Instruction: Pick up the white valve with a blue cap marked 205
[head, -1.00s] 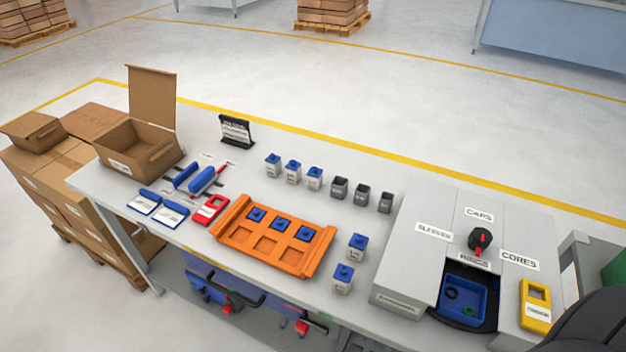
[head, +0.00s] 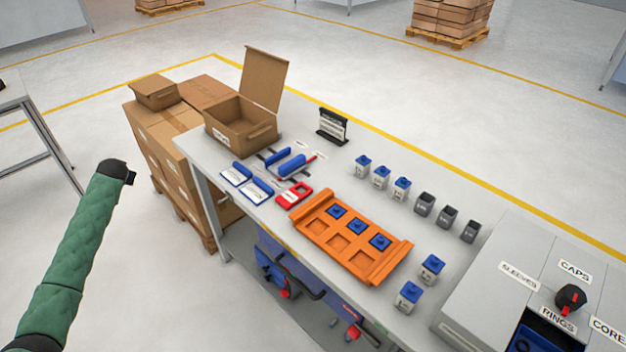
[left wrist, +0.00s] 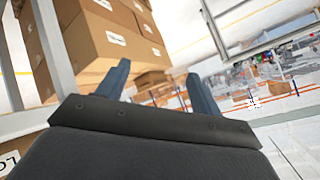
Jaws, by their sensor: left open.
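White valves with blue caps stand upright on the table. Three are in a row at the back: a left one (head: 362,167), a middle one (head: 380,178) and a right one (head: 401,190). Two more stand right of the orange tray (head: 320,255): a rear one (head: 431,269) and a front one (head: 409,297). Their markings are too small to read, so I cannot tell which is 205. My left gripper (left wrist: 157,70) is open and empty in the left wrist view, away from the valves. My green left arm shows left of the table. My right gripper is out of view.
Dark grey cups (head: 447,217) stand right of the back row. The orange tray holds blue-topped pieces. An open carton (head: 240,130), a black sign (head: 332,126) and a red frame (head: 294,195) are further left. A grey bin unit (head: 490,300) fills the right end. Stacked boxes (head: 165,130) stand beside the table.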

